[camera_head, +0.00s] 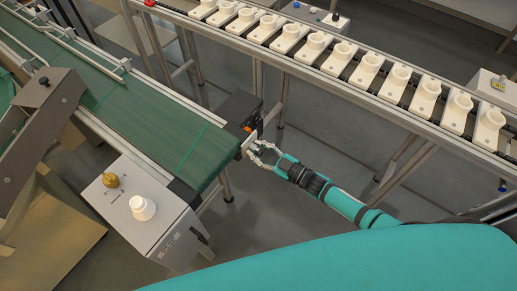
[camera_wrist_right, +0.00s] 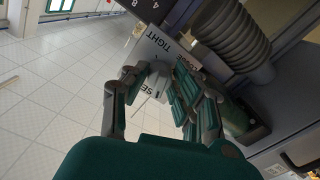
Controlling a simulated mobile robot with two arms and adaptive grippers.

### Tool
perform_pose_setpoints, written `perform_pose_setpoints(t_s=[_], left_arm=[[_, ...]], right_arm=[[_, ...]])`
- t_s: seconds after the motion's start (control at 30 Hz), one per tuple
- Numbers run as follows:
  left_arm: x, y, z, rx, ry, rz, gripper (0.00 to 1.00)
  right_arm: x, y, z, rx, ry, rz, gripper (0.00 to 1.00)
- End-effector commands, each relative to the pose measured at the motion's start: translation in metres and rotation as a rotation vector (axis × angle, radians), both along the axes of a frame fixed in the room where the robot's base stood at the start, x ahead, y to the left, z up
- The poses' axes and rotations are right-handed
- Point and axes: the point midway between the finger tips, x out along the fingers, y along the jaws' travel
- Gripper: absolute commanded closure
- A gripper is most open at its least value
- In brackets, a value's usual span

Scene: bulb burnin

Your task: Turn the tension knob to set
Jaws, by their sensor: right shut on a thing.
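The tension knob (camera_wrist_right: 157,82) is a small grey shape between the fingertips in the right wrist view, mostly hidden by them. Around it is a light plate (camera_wrist_right: 150,48) lettered TIGHT, and part of SET shows below. I cannot tell exactly where the knob points. My right gripper (camera_head: 256,149) is shut on the knob at the end of the green conveyor belt (camera_head: 150,118), beside a dark housing (camera_head: 240,110). It also shows in the right wrist view (camera_wrist_right: 155,80). The left gripper is not in view.
A rail with several white sockets (camera_head: 365,70) runs along the back right. A grey box (camera_head: 160,225) with a brass-coloured piece (camera_head: 111,180) and a white piece (camera_head: 142,208) stands at the front left. A ribbed grey cylinder (camera_wrist_right: 232,38) is close to the fingers.

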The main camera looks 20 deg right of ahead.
Motion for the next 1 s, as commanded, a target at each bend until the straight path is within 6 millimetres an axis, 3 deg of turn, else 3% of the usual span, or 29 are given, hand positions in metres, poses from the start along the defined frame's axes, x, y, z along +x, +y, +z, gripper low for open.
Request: perform_pose_setpoints(t_s=[0.5, 1.0], left_arm=[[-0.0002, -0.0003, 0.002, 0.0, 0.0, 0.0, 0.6], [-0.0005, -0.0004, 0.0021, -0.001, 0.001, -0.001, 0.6]], right_arm=[[-0.0014, -0.0004, -0.0029, 0.243, 0.198, -0.001, 1.0], [-0.0023, 0.0002, -0.0036, 0.281, 0.229, -0.001, 1.0]])
